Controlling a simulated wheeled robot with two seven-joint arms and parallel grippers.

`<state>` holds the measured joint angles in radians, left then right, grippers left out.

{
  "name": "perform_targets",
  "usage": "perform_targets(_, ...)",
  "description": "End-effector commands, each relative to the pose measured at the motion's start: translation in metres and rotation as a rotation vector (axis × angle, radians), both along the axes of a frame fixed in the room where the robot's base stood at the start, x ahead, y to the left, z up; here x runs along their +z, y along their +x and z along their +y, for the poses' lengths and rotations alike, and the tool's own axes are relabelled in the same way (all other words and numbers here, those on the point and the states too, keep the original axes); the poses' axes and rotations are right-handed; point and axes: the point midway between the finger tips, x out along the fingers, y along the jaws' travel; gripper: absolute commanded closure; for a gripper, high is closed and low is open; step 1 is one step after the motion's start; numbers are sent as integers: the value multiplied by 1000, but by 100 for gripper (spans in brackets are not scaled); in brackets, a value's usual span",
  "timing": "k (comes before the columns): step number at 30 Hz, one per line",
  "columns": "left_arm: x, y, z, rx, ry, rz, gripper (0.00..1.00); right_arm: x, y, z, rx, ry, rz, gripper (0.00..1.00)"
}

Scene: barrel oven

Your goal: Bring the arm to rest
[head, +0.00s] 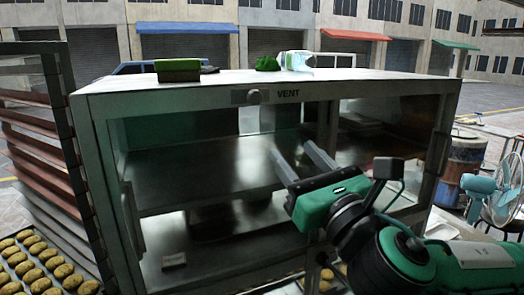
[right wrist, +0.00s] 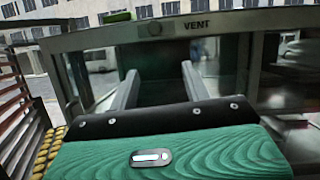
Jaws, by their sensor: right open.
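My right gripper (head: 296,160) is in front of the metal cabinet marked VENT (head: 300,94), which has glass panels and shelves inside. Its two grey fingers are parallel and apart, with nothing between them, pointing toward the cabinet's upper shelf. It also shows in the right wrist view (right wrist: 160,84), where the fingers point at the cabinet front below the VENT label. My right arm (head: 400,255) comes in from the lower right. I cannot tell whether the fingertips are inside the cabinet opening or just in front of it. My left gripper does not show.
A tall rack (head: 35,150) stands at the left, with trays of round baked goods (head: 40,262) below. A green box (head: 178,70) and other items sit on the cabinet top. A fan (head: 500,200) and a barrel (head: 462,165) stand at the right.

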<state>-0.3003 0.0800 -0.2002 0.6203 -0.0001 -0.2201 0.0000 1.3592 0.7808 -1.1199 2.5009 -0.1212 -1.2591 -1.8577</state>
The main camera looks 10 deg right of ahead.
Motion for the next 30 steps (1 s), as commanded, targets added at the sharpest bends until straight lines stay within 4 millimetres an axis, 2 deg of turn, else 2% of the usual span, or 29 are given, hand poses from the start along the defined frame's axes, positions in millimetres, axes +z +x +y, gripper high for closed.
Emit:
perform_targets(1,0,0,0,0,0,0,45,-13,3,2,20,55,55,51)
perform_targets(7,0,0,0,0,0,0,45,-63,13,6,81,342,285,51)
perform_targets(17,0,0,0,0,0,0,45,-153,20,-2,79,859,649,51)
perform_targets(23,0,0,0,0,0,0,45,-213,16,-12,8,1191,841,51)
perform_targets(30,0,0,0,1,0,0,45,-291,-1,-31,-155,1602,1022,51)
